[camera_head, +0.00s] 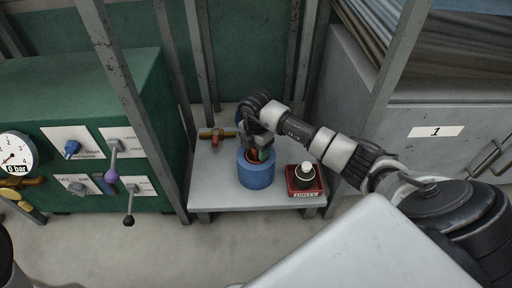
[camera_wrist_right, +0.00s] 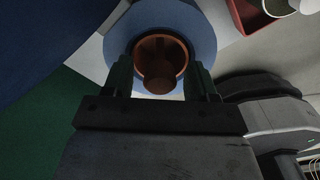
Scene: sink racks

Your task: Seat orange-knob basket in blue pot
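The blue pot (camera_head: 256,174) stands upright on a grey shelf table in the head view. In the head view the right gripper (camera_head: 257,147) hides most of the basket. My left gripper is not in view.
A red tray (camera_head: 318,190) holding a dark jar with a white top (camera_head: 305,173) stands right of the pot. A small orange-brown valve-like part (camera_head: 216,134) is at the table's (camera_head: 215,185) back left. Metal posts flank the table. A green panel with levers (camera_head: 95,110) stands left.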

